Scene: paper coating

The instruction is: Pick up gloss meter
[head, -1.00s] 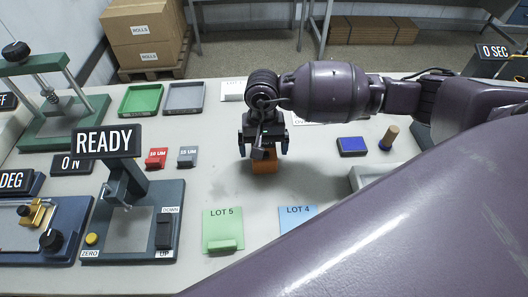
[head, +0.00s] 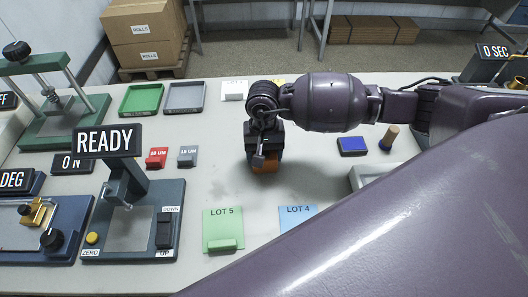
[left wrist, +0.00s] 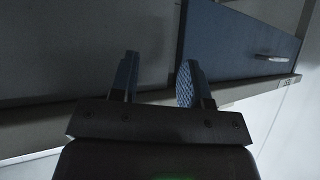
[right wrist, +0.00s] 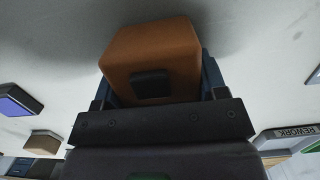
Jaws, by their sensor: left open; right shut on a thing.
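The gloss meter appears to be the orange-brown block (head: 264,168) on the table in the middle of the head view, mostly hidden under my right gripper (head: 265,158). In the right wrist view the orange block (right wrist: 155,50) has a dark rectangular patch on its near face and sits between the fingers. My right gripper is shut on it. Whether it touches the table cannot be told. My left gripper (left wrist: 158,82) is open and empty in the left wrist view, facing a dark surface and a blue drawer front (left wrist: 240,45). It is not in the head view.
A green LOT 5 card (head: 222,230) and a blue LOT 4 card (head: 298,219) lie in front. A READY-labelled device (head: 130,215) stands left. Red (head: 156,158) and grey (head: 188,156) blocks are nearby.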

